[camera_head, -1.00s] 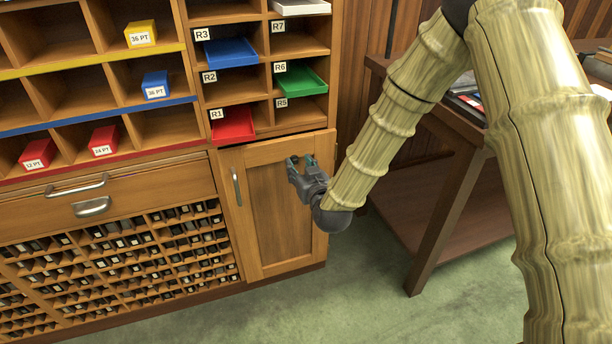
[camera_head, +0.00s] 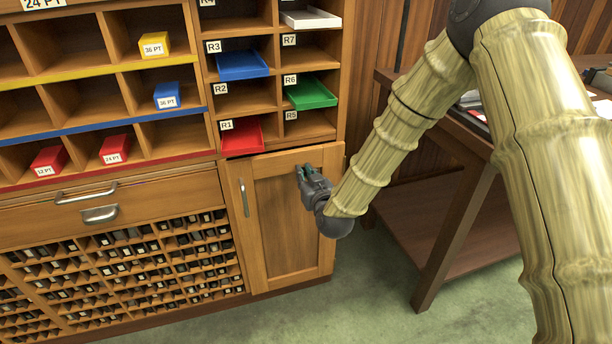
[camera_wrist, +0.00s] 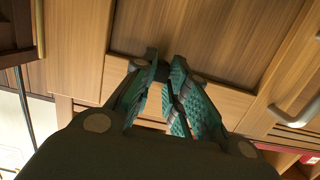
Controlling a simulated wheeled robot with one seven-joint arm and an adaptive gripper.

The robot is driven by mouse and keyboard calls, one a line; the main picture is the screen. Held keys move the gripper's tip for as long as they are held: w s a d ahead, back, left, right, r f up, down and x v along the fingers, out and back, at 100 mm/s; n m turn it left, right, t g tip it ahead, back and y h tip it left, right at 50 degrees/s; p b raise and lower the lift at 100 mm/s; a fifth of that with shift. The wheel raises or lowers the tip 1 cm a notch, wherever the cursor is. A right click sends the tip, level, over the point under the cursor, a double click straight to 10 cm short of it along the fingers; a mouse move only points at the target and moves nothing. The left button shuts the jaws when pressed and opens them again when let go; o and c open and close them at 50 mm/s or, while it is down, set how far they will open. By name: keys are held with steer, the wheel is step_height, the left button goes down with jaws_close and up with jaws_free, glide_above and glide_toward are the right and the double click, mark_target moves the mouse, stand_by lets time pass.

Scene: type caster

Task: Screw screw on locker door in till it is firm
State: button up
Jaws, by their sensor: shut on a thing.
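The locker door (camera_head: 285,245) is the brown wooden panelled door at the lower right of the cabinet. It also fills much of the wrist view (camera_wrist: 215,45). My gripper (camera_head: 304,173) is at the upper right part of this door, near its right stile. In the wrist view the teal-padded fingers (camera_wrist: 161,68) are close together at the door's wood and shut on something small. The screw is not clearly visible; the fingertips hide most of what is between them.
A metal door handle (camera_head: 244,198) is on the door's left side. Red (camera_head: 242,137), blue (camera_head: 243,66) and green (camera_head: 311,93) trays sit in the cubbies above. A dark wooden table (camera_head: 455,215) stands to the right. Green carpet is clear in front.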

jaws_close()
steer(key=shift+d+m+y, duration=0.2)
steer(key=shift+m+y, duration=0.1)
steer(key=shift+m, duration=0.8)
steer(key=shift+o, duration=1.5)
jaws_free()
steer(key=shift+a+m, duration=0.1)
steer(key=shift+m, duration=0.3)
steer(key=o, duration=0.5)
steer(key=v, duration=1.2)
